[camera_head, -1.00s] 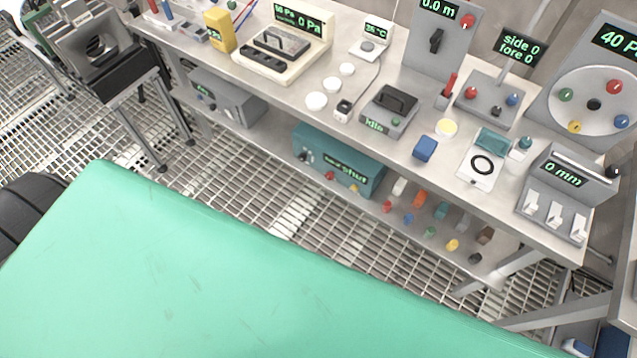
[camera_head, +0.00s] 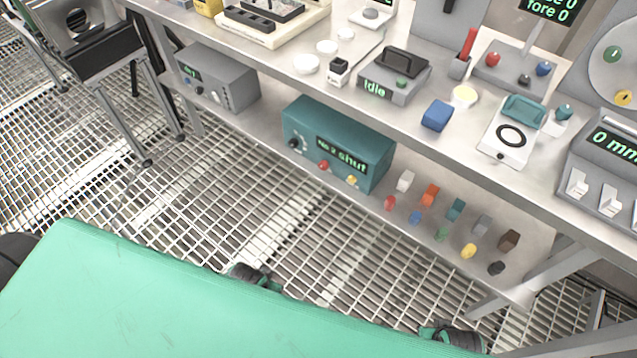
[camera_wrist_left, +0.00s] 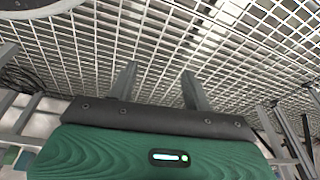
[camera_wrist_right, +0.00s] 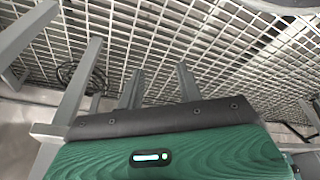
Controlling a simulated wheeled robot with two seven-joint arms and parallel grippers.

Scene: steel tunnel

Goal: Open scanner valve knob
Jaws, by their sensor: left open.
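A teal box (camera_head: 338,145) stands on the lower shelf, its green display ending in the word "shut". A black knob (camera_head: 297,143) is on the left of its front face, with red and yellow buttons to its right. I cannot confirm from a label that this is the scanner valve knob. My left gripper (camera_wrist_left: 156,72) is open and empty over the floor grating. My right gripper (camera_wrist_right: 159,72) is also open and empty. In the head view both show only partly past the edge of my green body, well apart from the box.
Small coloured blocks and pegs lie on the lower shelf (camera_head: 520,284) right of the teal box. A grey box (camera_head: 218,78) stands left of it. The bench top (camera_head: 340,100) overhangs the shelf and holds instruments. Grating (camera_head: 200,200) between me and the shelf is clear.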

